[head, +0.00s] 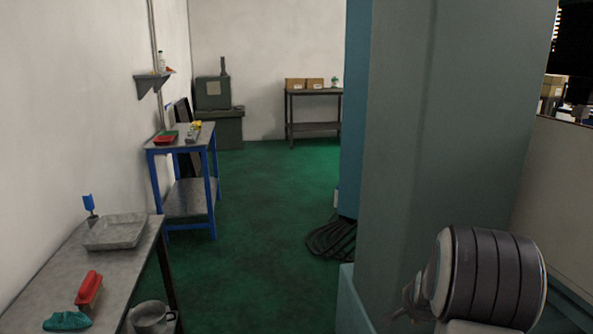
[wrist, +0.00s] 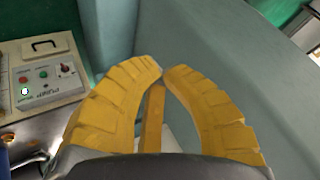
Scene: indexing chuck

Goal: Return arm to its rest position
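My gripper (wrist: 162,73) has thick yellow ribbed fingers. In the wrist view their tips come together at the top, with nothing held between them. A narrow yellow bar stands behind the gap between the fingers. The fingers are in front of a grey-green machine surface (wrist: 225,45), and I cannot tell how far they are from it. In the head view the gripper is not clearly visible. A dark ringed cylinder at the lower right seems to be part of my arm.
A control box (wrist: 40,80) with buttons is left of the fingers. A tall grey-green machine column (head: 455,130) fills the right of the head view. A metal table (head: 60,270) with a tray (head: 115,240) and red brush (head: 88,290) stands left. The green floor (head: 265,225) between is mostly clear.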

